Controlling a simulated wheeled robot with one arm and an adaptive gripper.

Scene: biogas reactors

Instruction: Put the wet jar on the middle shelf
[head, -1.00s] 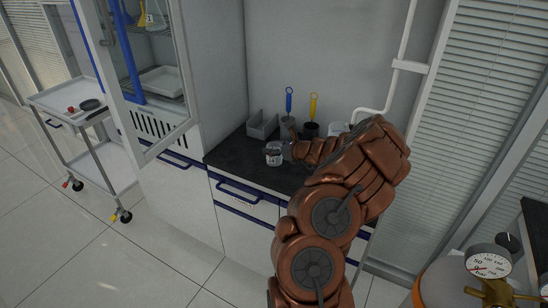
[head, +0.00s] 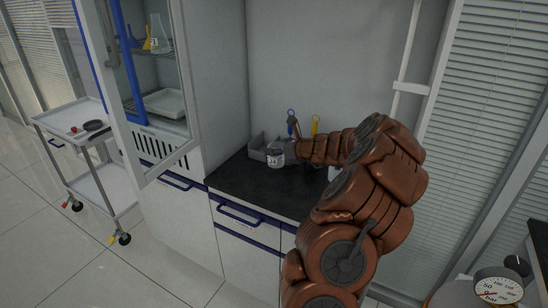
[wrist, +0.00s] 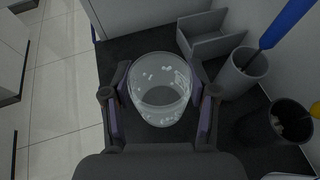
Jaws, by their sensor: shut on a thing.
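A clear glass jar (head: 275,157) with a small label is held at the end of my arm, over the dark counter. The wrist view shows the jar (wrist: 160,92) upright between the two fingers of my gripper (wrist: 160,100), which is shut on it. Droplet-like pale marks show on its wall. In the head view my gripper (head: 288,152) is partly hidden by my arm. The tall cabinet (head: 205,60) at left has its glass door open. An upper shelf (head: 152,54) holds flasks, and a white tray (head: 165,103) lies on a level below.
The counter (head: 250,188) carries a grey open bin (head: 257,141) and cups holding blue-handled and yellow-handled tools. The open door frame (head: 122,70) juts out left of the counter. A trolley (head: 75,128) stands far left; a pressure gauge (head: 497,289) is at lower right.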

